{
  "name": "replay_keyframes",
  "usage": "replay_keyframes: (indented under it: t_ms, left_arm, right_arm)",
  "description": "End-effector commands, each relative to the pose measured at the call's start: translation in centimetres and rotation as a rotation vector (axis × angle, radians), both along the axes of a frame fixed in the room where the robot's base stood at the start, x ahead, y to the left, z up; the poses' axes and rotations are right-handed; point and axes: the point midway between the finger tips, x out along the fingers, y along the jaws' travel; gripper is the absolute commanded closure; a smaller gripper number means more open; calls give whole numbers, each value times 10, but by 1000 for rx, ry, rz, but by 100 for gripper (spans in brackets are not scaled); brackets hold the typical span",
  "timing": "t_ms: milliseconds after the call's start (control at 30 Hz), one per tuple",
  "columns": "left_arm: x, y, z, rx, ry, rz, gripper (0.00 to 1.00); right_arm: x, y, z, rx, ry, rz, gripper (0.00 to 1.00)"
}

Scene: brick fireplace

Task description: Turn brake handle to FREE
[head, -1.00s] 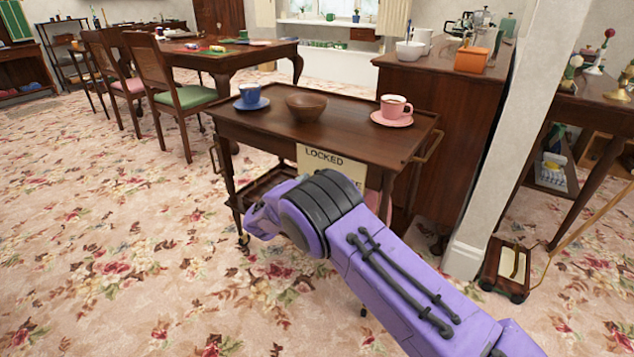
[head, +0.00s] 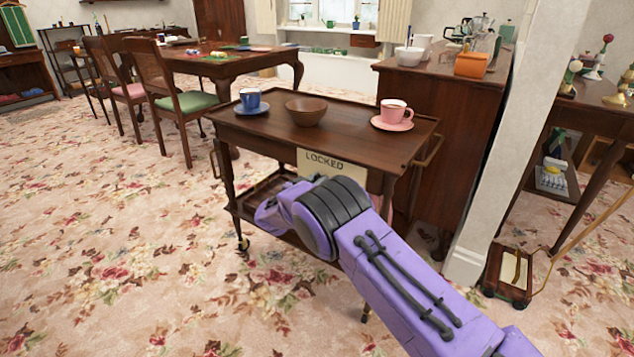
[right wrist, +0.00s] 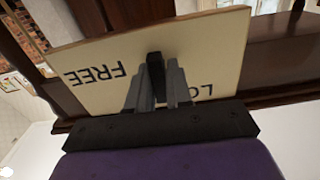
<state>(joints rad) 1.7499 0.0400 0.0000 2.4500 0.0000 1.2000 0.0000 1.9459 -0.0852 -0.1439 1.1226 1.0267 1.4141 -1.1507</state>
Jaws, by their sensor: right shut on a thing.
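A cream sign plate (head: 335,165) hangs on the near side of the wooden trolley, with LOCKED showing in the head view. In the right wrist view the plate (right wrist: 95,70) is upside down, with FREE on the left and the start of LOCKED on the right. The dark brake handle (right wrist: 155,70) stands in front of the plate between the two words. My right gripper (right wrist: 160,82) is shut on the handle, and its fingers hide part of the plate. In the head view my purple right arm hides this gripper and the handle. My left gripper is not in view.
The trolley top (head: 350,125) holds a blue cup (head: 250,99), a brown bowl (head: 306,111) and a pink cup (head: 394,111). A cabinet (head: 450,130) and a white post (head: 510,130) stand close on the right. The carpet (head: 120,230) at left is open.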

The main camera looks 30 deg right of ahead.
Motion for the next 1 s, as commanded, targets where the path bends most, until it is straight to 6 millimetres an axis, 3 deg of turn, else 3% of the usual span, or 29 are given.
replay_keyframes:
  t_ms: [267, 1000]
  left_arm:
    - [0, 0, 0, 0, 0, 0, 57]
    - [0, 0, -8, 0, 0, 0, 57]
  right_arm:
    - [-1, 0, -1, 54, -126, -2, 100]
    - [-4, -1, -5, 319, -762, -2, 100]
